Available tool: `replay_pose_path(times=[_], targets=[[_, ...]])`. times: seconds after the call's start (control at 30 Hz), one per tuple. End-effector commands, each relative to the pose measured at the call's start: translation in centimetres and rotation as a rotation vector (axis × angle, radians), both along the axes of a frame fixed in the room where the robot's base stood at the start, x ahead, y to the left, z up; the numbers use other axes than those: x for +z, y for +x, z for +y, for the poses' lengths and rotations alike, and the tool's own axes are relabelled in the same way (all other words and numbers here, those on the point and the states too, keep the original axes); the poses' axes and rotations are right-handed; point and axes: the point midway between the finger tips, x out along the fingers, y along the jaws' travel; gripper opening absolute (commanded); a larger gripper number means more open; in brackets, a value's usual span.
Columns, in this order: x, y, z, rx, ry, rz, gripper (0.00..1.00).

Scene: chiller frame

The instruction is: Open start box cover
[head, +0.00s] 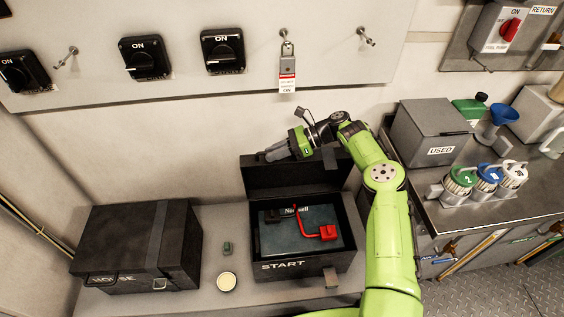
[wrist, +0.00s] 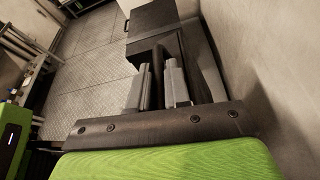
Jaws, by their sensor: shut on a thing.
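The black start box (head: 302,263), with START on its front, stands on the bench in the head view. Its cover (head: 295,178) is raised at the back, so the inside shows, with a dark teal item (head: 288,236) and a red part (head: 325,232) in it. My gripper (head: 266,155) is at the top edge of the raised cover, toward its left. In the wrist view my gripper (wrist: 160,82) has its grey fingers closed on a dark piece between them, which appears to be the cover's edge. The exact contact is hidden in the head view.
A closed black box (head: 135,250) stands to the left. A small green item (head: 227,248) and a round pale lid (head: 226,281) lie between the boxes. A panel with switches and a hanging tag (head: 287,80) is above. A USED box (head: 428,130) stands at right.

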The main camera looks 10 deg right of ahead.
Motion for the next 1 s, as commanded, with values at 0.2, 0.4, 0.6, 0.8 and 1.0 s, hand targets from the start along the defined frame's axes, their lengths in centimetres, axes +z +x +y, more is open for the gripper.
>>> replay_pose_path(times=[0.2,0.4,0.6,0.8,1.0], targets=[[-0.09,0.58,0.32,-0.003,-0.002,0.001,0.00],[-0.05,0.62,0.32,-0.003,-0.002,0.002,0.00],[-0.07,0.61,0.31,-0.003,-0.002,0.003,0.18],[-0.03,0.60,0.36,-0.003,-0.002,0.002,0.23],[0.46,0.60,0.39,-0.001,-0.001,0.000,0.23]])
